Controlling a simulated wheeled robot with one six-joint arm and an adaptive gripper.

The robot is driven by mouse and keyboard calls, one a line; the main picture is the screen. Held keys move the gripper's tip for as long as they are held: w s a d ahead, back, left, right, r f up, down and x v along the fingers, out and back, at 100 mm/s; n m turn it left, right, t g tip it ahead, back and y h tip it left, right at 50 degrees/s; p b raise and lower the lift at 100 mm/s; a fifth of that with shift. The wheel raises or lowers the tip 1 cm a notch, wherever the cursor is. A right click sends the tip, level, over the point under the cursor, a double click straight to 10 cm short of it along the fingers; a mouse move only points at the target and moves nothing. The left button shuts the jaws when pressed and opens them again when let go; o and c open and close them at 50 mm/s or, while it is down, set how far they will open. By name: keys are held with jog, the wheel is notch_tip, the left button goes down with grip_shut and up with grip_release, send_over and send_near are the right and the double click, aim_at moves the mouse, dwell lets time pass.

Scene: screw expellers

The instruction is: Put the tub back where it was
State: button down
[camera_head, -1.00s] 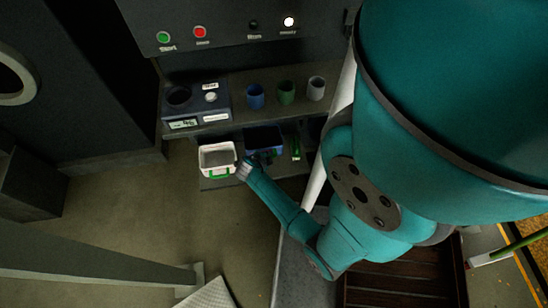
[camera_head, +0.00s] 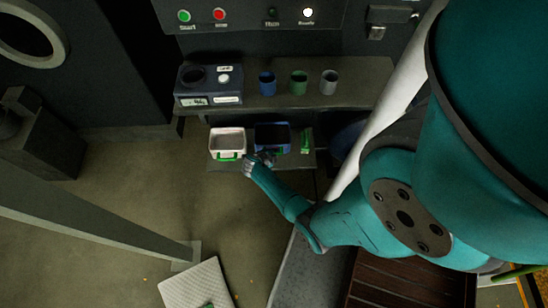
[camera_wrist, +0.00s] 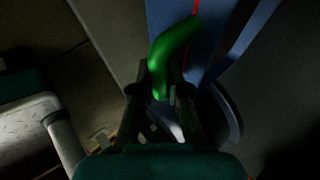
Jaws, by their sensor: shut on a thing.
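The dark blue tub (camera_head: 272,137) is at the lower shelf, just right of the white tub (camera_head: 227,143) with a green handle. My gripper (camera_head: 266,158) is at the blue tub's near side. In the wrist view my gripper (camera_wrist: 161,88) is shut on a green handle (camera_wrist: 172,48) in front of the tub's blue wall (camera_wrist: 212,30), where a red line shows. The head view does not tell whether the blue tub rests on the shelf or hangs just above it.
A green object (camera_head: 306,141) lies right of the blue tub on the lower shelf (camera_head: 290,164). Above, a bench (camera_head: 345,75) holds a blue cup (camera_head: 267,83), a green cup (camera_head: 299,83), a grey cup (camera_head: 329,82) and a scale-like box (camera_head: 209,85). Floor at the left is mostly clear.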

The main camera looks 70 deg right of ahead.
jog(key=shift+f, duration=1.75)
jog(key=c, duration=1.2)
grip_release()
jog(key=shift+o, duration=0.2)
jog(key=shift+r, duration=0.1)
